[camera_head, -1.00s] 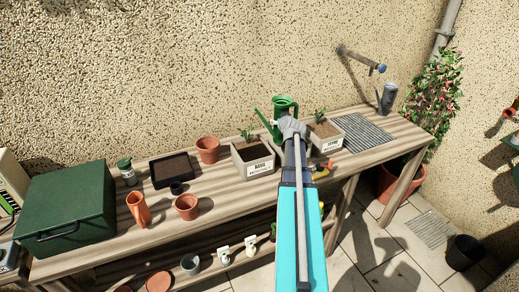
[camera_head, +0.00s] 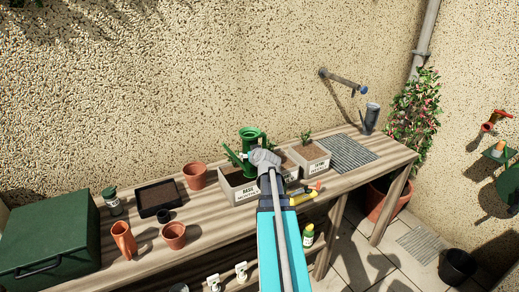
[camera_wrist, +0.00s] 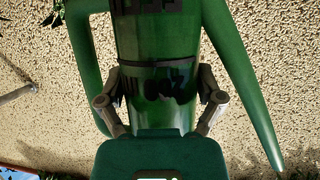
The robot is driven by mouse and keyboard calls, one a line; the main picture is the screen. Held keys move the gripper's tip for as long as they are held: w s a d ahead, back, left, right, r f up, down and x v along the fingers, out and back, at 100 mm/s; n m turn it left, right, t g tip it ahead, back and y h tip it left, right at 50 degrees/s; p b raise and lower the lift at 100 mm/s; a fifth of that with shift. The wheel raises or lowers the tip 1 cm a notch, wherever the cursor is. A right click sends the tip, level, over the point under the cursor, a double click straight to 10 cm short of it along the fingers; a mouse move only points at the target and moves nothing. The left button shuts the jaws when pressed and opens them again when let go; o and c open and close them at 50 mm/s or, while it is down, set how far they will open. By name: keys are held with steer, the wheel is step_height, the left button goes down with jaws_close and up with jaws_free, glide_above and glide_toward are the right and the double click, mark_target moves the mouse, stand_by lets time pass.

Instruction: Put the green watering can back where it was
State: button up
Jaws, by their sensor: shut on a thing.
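The green watering can (camera_head: 251,136) is upright above the bench, with its spout low at the left. My gripper (camera_wrist: 160,98) is shut on the can's body, one finger on each side in the wrist view. There the can (camera_wrist: 158,40) fills the middle, with its handle at left and its long spout at right. In the head view, my arm and gripper hide part of the can's lower body. The can shows in front of the wall and over the basil planter (camera_head: 236,194). I cannot tell how high it is.
A second planter (camera_head: 310,160) stands right of the basil one. Further right are a grey slatted mat (camera_head: 350,153) and a grey can (camera_head: 370,118). A wall tap (camera_head: 343,82) juts out above. Pots, a dark tray (camera_head: 158,197) and a green box (camera_head: 45,235) fill the left.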

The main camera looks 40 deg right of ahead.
steer(key=s+a+n+t+y, duration=0.1)
steer(key=s+a+n+y, duration=0.1)
steer(key=a, duration=1.1)
steer(key=shift+a+r+n+y, duration=0.15)
steer(key=shift+a+n+y, duration=0.2)
steer(key=shift+y, duration=0.25)
steer(key=shift+d, duration=0.15)
